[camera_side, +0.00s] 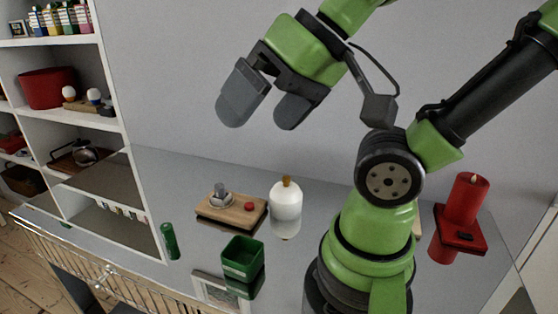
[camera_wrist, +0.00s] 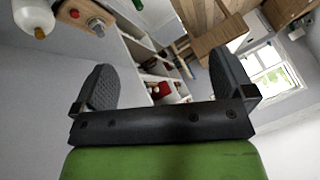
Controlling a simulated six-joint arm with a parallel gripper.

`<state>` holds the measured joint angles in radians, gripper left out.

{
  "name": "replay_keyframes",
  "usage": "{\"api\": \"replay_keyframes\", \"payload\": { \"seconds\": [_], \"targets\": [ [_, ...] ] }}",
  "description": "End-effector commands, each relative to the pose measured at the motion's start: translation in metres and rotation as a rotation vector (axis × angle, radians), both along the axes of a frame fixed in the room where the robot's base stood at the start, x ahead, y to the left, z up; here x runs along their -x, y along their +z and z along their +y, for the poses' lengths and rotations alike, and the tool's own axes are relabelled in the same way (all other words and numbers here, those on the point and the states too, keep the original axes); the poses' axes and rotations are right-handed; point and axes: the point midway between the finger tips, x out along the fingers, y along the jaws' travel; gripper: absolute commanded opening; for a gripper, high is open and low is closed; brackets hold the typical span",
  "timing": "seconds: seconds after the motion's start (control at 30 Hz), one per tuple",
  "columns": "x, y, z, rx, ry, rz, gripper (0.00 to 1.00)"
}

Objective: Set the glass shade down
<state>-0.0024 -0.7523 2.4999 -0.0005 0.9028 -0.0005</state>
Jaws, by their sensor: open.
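My gripper (camera_side: 262,110) is open and empty, high above the grey table. Its two dark fingers are spread apart, and they also show in the wrist view (camera_wrist: 165,85). I cannot make out a thing that is surely the glass shade. A rounded white vessel (camera_side: 286,202) with an orange-brown top stands on the table below my gripper; it also shows at the upper left of the wrist view (camera_wrist: 34,17). Beside it lies a wooden board (camera_side: 240,215) with a grey round fitting (camera_side: 220,196) and a red button (camera_side: 249,206).
A green open box (camera_side: 242,258) and a green cylinder (camera_side: 170,242) stand toward the front left. A red candle (camera_side: 467,198) on a red base stands at the right, beyond my arm. A white shelf unit (camera_side: 118,130) borders the left. The table (camera_side: 180,170) has bare room behind the board.

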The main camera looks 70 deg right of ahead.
Motion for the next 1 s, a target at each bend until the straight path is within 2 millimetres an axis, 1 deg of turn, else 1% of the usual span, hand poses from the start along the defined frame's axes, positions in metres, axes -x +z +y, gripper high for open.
{"api": "replay_keyframes", "payload": {
  "seconds": [0.27, 0.37, 0.43, 0.57, 0.63, 0.73, 0.87, 0.9, 1.0],
  "targets": [
    [-0.001, 0.0, -0.001, 0.006, 0.0, 0.003, 1.0],
    [-0.008, -0.003, -0.007, 0.053, 0.016, 0.027, 1.0],
    [-0.017, -0.008, -0.017, 0.123, 0.045, 0.067, 1.0],
    [-0.04, -0.025, -0.047, 0.303, 0.159, 0.188, 1.0],
    [-0.052, -0.038, -0.067, 0.393, 0.246, 0.267, 1.0],
    [-0.064, -0.06, -0.097, 0.495, 0.39, 0.386, 1.0],
    [-0.072, -0.094, -0.136, 0.576, 0.612, 0.535, 1.0],
    [-0.073, -0.105, -0.147, 0.588, 0.683, 0.575, 1.0],
    [-0.071, -0.132, -0.171, 0.598, 0.85, 0.653, 1.0]
  ]
}}
